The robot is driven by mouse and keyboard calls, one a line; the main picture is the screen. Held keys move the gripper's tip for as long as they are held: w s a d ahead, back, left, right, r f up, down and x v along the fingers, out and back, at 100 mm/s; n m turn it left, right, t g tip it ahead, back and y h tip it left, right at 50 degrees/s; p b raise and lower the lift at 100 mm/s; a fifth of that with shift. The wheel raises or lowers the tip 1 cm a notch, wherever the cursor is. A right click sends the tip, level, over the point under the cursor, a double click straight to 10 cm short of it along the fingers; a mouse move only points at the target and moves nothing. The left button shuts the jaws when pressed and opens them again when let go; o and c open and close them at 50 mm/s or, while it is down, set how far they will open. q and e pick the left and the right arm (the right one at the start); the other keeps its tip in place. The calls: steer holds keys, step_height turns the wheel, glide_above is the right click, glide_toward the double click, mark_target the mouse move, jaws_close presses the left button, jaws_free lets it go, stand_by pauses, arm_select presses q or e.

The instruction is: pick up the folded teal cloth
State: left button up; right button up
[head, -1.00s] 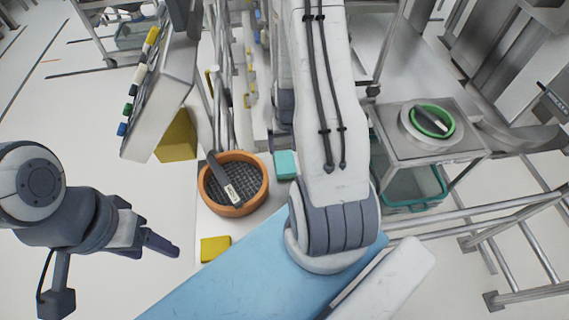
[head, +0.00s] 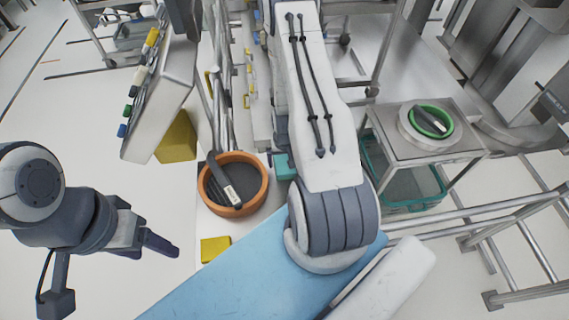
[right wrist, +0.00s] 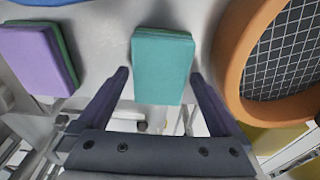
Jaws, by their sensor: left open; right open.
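The folded teal cloth (head: 283,168) lies on the pale surface just right of the orange bowl in the head view, partly covered by my right arm. In the right wrist view the cloth (right wrist: 162,62) lies flat between and just ahead of the fingertips of my right gripper (right wrist: 160,76), with a gap on each side. That gripper is open and empty; in the head view it is mostly hidden behind my arm, with a dark part showing beside the cloth. My left gripper (head: 160,246) is open and empty over the floor at the left, far from the cloth.
The orange bowl (head: 262,203) holds a dark, labelled tool and stands close beside the cloth. A folded purple cloth (right wrist: 32,58) lies on the other side in the right wrist view. A yellow piece (head: 215,248) lies in front of the bowl. A teal crate (head: 412,204) stands under a steel table.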

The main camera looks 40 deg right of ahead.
mark_target(285, 161)
steer(key=c, duration=1.1)
steer(key=shift+r, duration=0.2)
steer(key=shift+r+b, duration=0.3)
steer(key=shift+r, duration=0.35)
step_height(285, 161, up, 3)
steer(key=shift+s+d+f+b, duration=0.1)
steer(key=shift+d+f+b, duration=0.05)
steer(key=shift+b, duration=0.3)
steer(key=shift+s+d+r+b, duration=0.2)
steer(key=shift+s+d+r, duration=0.05)
steer(key=shift+s, duration=0.25)
steer(key=shift+s+d+r+b, duration=0.15)
steer(key=shift+s+d+r, duration=0.1)
steer(key=shift+s, duration=0.25)
steer(key=shift+s+d+r+p, duration=0.45)
steer(key=shift+s+d+r, duration=0.4)
steer(key=shift+s, duration=0.5)
steer(key=shift+s+d+r+p, duration=0.5)
steer(key=shift+s+d+r, duration=0.15)
steer(key=shift+s+r, duration=0.55)
steer(key=shift+s+d+r+p, duration=0.45)
steer(key=shift+s+d+r, duration=0.35)
steer(key=shift+s, duration=0.65)
